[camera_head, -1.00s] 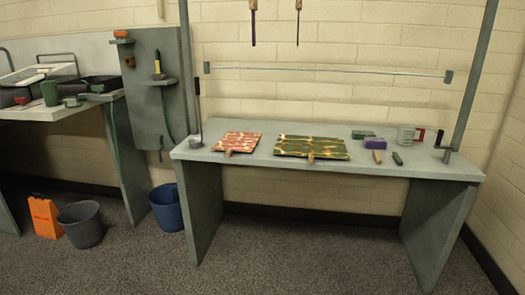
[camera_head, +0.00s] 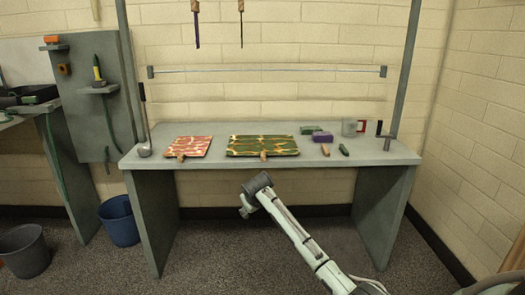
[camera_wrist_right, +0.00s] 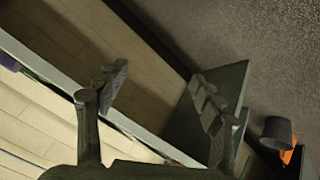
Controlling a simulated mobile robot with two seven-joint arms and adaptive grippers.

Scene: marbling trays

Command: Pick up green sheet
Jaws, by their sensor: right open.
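The green sheet (camera_head: 282,144), marbled green with tan patches, lies flat on the grey table (camera_head: 225,162). A small wooden piece (camera_head: 263,155) sits at its front edge. My right arm comes in from the lower right in the head view, and its far end is in front of the table, below the sheet and apart from it. In the right wrist view my right gripper (camera_wrist_right: 158,75) has its two fingers spread, with nothing between them. I cannot make out the green sheet in that view. My left gripper is not in view.
A red marbled sheet (camera_head: 192,145) lies left of the green one. To the right are a purple block (camera_head: 322,137), a green block (camera_head: 309,130) and a clear jug (camera_head: 349,127). A metal rail (camera_head: 265,70) crosses the wall. A blue bucket (camera_head: 119,222) stands left of the table.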

